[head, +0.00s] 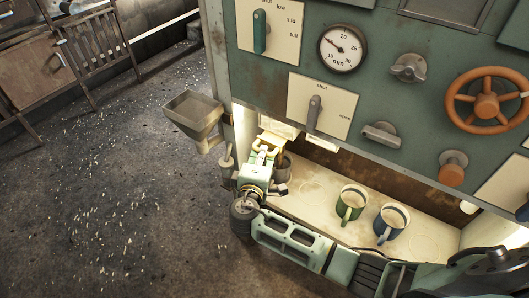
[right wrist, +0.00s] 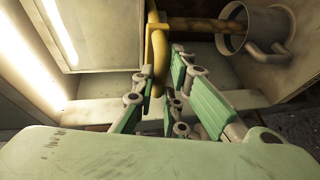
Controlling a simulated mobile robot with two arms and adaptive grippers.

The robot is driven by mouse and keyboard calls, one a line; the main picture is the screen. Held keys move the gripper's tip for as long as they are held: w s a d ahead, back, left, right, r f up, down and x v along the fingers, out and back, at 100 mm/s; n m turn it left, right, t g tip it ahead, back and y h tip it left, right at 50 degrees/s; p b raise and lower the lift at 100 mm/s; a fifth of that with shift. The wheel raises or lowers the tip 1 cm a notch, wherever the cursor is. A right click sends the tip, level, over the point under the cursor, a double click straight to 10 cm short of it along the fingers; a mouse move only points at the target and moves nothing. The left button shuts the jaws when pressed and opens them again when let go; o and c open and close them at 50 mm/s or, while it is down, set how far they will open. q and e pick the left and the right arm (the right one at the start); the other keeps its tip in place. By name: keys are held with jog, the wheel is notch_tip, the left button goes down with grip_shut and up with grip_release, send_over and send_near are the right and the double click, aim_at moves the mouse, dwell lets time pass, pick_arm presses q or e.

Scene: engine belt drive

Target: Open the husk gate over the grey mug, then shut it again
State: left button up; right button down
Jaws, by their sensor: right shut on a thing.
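My right gripper (head: 264,158) is at the left end of the lit bay under the panel. It is shut on a yellow handle (right wrist: 158,45), apparently the husk gate's; the handle also shows in the head view (head: 268,141). The handle stands between the green finger pads (right wrist: 152,95). In the head view the mug (head: 284,170) is partly hidden by my gripper. I cannot tell how far the gate is open. My left gripper is not in view.
A green mug (head: 351,203) and a blue mug (head: 390,222) stand on the bay floor to the right. A grey hopper (head: 193,114) juts out left of the machine. Levers, knobs and an orange handwheel (head: 487,105) stick out above. My right arm crosses the bay's front.

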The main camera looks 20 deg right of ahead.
jog(key=c, duration=1.8)
grip_release()
jog(key=shift+d, duration=0.1)
jog(key=shift+o, duration=0.2)
jog(key=v, duration=1.2)
